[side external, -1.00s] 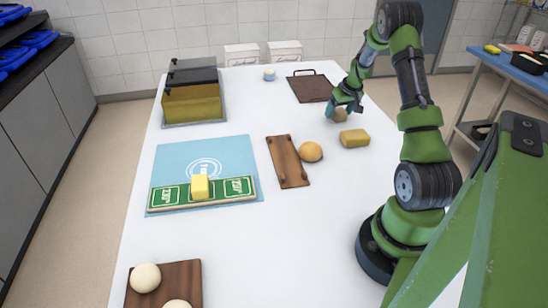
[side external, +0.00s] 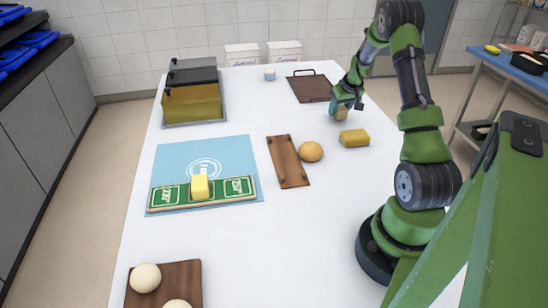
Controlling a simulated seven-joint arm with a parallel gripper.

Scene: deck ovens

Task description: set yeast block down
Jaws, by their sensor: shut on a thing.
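A small tan block (side external: 341,114), which I take to be the yeast block, is in my gripper (side external: 343,105) at the right side of the white table, toward the back. My gripper points down and is shut on it. The fingers hide its upper part. I cannot tell whether its underside touches the table or is slightly above it.
A yellow-tan block (side external: 355,138) lies just in front of the gripper. A round dough ball (side external: 311,151) and a wooden board (side external: 284,175) are nearer. A dark brown tray (side external: 309,88) lies behind left. White table (side external: 300,235) is clear in front.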

